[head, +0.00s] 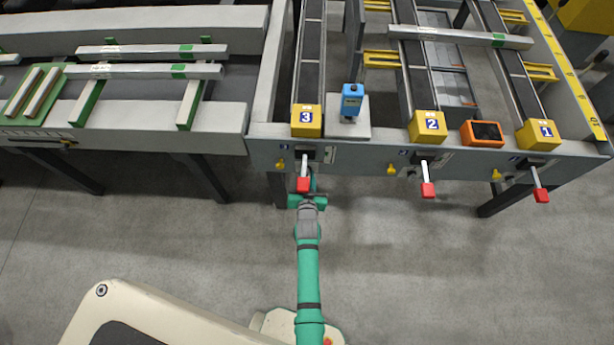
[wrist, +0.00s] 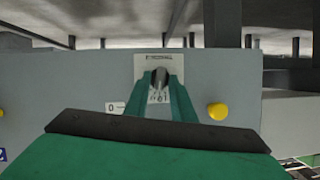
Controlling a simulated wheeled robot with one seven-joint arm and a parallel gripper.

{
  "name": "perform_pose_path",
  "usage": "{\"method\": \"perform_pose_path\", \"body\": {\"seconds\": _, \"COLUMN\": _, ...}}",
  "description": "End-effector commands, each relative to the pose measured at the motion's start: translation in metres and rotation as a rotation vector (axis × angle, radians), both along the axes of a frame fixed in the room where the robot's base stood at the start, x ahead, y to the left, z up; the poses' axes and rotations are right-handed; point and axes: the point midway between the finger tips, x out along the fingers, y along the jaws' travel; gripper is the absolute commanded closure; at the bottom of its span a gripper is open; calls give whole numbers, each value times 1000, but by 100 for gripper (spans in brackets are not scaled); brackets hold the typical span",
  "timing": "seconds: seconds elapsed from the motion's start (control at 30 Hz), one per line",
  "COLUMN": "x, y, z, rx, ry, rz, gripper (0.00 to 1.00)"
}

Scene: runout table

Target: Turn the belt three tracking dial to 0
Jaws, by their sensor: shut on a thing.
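The belt three unit shows in the head view as a yellow block marked 3 (head: 307,121) at the end of its belt. My gripper (head: 308,195) is at the front face of the table just below it, partly hidden by a red-tipped lever (head: 303,184). In the wrist view my gripper (wrist: 161,82) has its green fingers shut on a dark dial (wrist: 160,77), one finger on each side. The dial sits on a pale plate (wrist: 145,66) with small printing and marks, too small to read surely. The fingers cover part of the plate.
A yellow knob (wrist: 217,111) and a small white tag (wrist: 115,107) are beside the plate. Red-tipped levers (head: 427,190) for belts two and one (head: 541,195) stick out to the right. The floor (head: 180,260) in front is clear.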

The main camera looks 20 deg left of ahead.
Motion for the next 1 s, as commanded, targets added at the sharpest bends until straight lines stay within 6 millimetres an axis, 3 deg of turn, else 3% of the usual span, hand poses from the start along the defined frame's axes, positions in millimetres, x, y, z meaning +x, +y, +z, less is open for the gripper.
{"method": "perform_pose_path", "body": {"seconds": 0.5, "x": 1, "y": 1, "z": -1, "rx": -137, "ry": -34, "rz": -3, "gripper": 100}}
{"method": "perform_pose_path", "body": {"seconds": 0.97, "x": 1, "y": 2, "z": -1, "rx": -153, "ry": -40, "rz": 0, "gripper": 100}}
{"method": "perform_pose_path", "body": {"seconds": 1.0, "x": 1, "y": 2, "z": -1, "rx": -153, "ry": -40, "rz": 0, "gripper": 70}}
